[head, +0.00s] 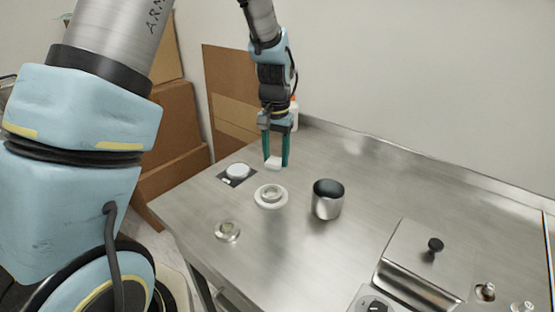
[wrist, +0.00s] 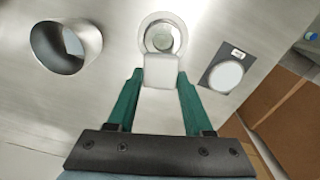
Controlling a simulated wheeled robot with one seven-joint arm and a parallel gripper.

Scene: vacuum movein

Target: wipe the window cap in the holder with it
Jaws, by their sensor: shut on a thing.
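My gripper (head: 276,160) is shut on a small white block-like wipe (head: 273,162) and holds it above the table. The wipe also shows between the green fingertips in the wrist view (wrist: 160,71). A round white holder (head: 260,200) stands on the table just below and in front of the gripper. The window cap (head: 271,194) sits in its middle as a pale grey ring. In the wrist view the wipe overlaps the near rim of the holder (wrist: 145,26). From the head, the wipe looks apart from the cap.
A white disc (head: 237,171) lies on a dark square plate to the left. A metal ring part (head: 228,231) lies nearer the table's front edge. An open metal cup (head: 327,200) stands right of the holder. A lidded steel box (head: 425,260) is at the right. Cardboard boxes (head: 170,125) stand beyond the left edge.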

